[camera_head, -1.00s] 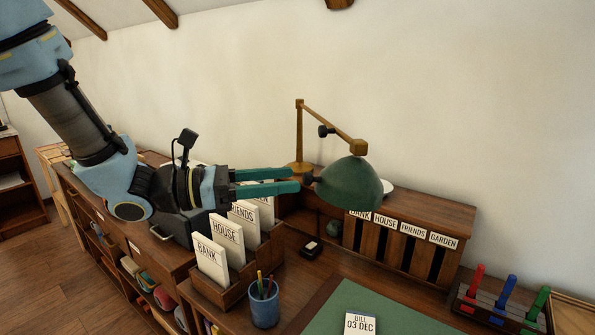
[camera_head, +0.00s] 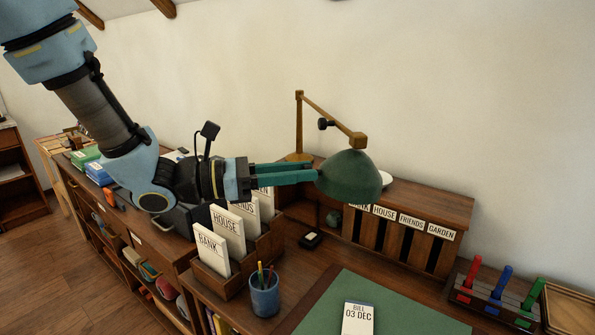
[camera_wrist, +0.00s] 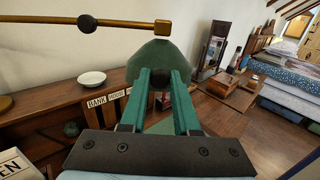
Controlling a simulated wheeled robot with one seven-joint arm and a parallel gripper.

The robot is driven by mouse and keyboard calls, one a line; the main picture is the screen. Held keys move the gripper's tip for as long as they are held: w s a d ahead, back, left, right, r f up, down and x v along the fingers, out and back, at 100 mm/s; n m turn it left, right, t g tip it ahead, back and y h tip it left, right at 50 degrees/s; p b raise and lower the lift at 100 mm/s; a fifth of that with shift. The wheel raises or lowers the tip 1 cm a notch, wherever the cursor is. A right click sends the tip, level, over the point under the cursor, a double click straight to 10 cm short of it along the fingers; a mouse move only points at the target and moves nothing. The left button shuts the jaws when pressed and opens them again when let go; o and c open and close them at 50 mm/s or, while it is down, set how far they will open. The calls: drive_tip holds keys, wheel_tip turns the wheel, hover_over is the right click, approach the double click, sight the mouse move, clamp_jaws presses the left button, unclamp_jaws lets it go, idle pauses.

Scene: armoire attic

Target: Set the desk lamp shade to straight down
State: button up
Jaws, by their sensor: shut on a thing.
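The desk lamp has a brass post and arm (camera_head: 333,119) and a green dome shade (camera_head: 350,178) hanging at the arm's end above the desk. My gripper (camera_head: 316,175) reaches in from the left with its teal fingers at the shade's left side. In the wrist view, the finger tips (camera_wrist: 161,76) close around a dark knob at the near side of the shade (camera_wrist: 160,58). The fingers hide most of the knob. The shade's opening faces roughly downward in the head view; a small remaining tilt is hard to judge.
A letter rack with labelled cards (camera_head: 229,230) stands below my arm. A blue pen cup (camera_head: 264,294) is in front of it. A pigeonhole unit (camera_head: 400,240) stands behind the shade. A green desk mat (camera_head: 385,310) lies at the front.

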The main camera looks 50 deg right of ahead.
clamp_jaws()
idle(0.7)
drive_tip(key=f+b, duration=0.1)
drive_tip(key=b, duration=0.1)
drive_tip(key=f+g+h+b, duration=0.1)
drive_tip(key=b, duration=0.1)
drive_tip(key=shift+s+d, duration=0.2)
drive_tip(key=shift+d, duration=0.1)
drive_tip(key=shift+r, duration=0.1)
